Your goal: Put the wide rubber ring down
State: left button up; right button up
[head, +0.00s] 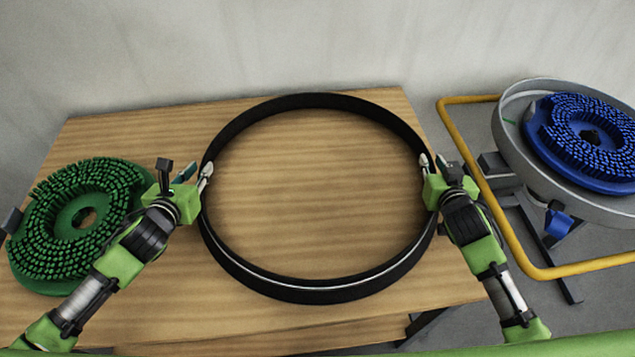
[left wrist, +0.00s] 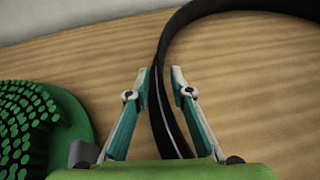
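The wide rubber ring (head: 325,290) is a large black hoop with a thin pale line on its near wall. It appears to lie flat on the wooden table (head: 320,200); any small gap beneath it cannot be made out. My left gripper (head: 196,172) is at the ring's left side. In the left wrist view its fingers (left wrist: 161,72) stand apart on either side of the ring's wall (left wrist: 163,100), with a gap showing. My right gripper (head: 434,163) is at the ring's right side, its fingers apart around the wall.
A green round brush (head: 50,230) lies on the table at the left, close to my left arm. At the right, off the table, a blue brush (head: 565,150) sits in a grey round housing (head: 510,150) with a yellow rail (head: 490,210). A pale wall stands behind.

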jog(key=shift+s+r, duration=0.1)
jog(key=shift+s, duration=0.05)
jog(key=v, duration=1.1)
jog(key=shift+s+r, duration=0.15)
jog(key=shift+s, duration=0.25)
pick_arm(q)
jog(key=d+v, duration=0.1)
jog(key=v, duration=0.9)
jog(key=shift+s+a+r, duration=0.2)
jog(key=shift+s+a, duration=0.1)
jog(key=shift+a, duration=0.15)
